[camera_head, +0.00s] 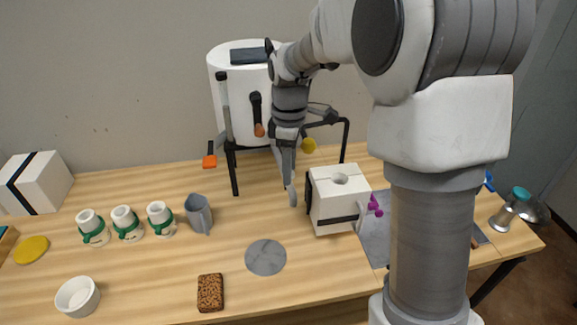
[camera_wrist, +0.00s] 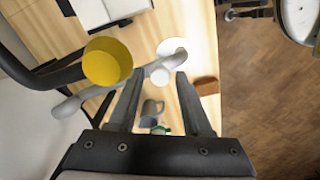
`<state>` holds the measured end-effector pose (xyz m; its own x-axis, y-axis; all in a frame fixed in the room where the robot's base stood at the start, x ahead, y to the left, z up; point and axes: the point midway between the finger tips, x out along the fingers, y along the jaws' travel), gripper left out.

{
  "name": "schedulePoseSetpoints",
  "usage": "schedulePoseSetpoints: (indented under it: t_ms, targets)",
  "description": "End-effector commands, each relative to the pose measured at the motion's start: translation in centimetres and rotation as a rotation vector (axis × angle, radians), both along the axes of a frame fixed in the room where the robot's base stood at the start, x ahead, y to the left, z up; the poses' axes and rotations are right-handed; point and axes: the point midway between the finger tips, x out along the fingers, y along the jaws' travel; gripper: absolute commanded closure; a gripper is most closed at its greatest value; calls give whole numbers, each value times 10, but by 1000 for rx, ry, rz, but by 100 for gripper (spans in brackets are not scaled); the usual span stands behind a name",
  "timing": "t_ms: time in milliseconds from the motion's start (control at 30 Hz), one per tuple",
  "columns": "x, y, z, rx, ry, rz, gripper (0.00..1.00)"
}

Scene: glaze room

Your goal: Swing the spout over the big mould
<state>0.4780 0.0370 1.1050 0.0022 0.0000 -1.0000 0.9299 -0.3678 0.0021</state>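The big mould (camera_head: 352,215) is a white block with a round hole on top and a dark strap, right of my gripper on the table. Its edge shows at the top of the wrist view (camera_wrist: 105,10). The spout (camera_wrist: 85,97) is a bent grey pipe crossing the wrist view from the left, its end by my fingertips. In the head view, my gripper (camera_head: 288,182) hangs before the white tank (camera_head: 222,95), left of the mould. My gripper (camera_wrist: 158,78) is open; its fingers stand apart, with the pipe's end at their tips. I cannot tell whether they touch it.
A yellow knob (camera_head: 309,145) and orange handle (camera_head: 209,161) sit by the tank's black stand. A grey jug (camera_head: 199,214), small white moulds with green bands (camera_head: 128,224), a grey disc (camera_head: 265,257) and a brown sponge (camera_head: 210,293) lie left. The front middle has free room.

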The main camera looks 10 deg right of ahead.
Motion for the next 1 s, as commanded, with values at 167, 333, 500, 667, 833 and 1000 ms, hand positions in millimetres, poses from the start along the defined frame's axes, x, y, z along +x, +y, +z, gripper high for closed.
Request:
schedulePoseSetpoints:
  t_ms: [167, 333, 500, 667, 833, 1000]
  targets:
    - [0, 0, 0, 0, 1, 0, 38]
    - [0, 0, 0, -1, 1, 0, 38]
    - [0, 0, 15, 1, -1, -1, 38]
    - [1, 0, 50, 0, -4, 0, 38]
    - [0, 0, 93, 0, -4, 0, 38]
    - [0, 0, 132, 0, -3, 0, 38]
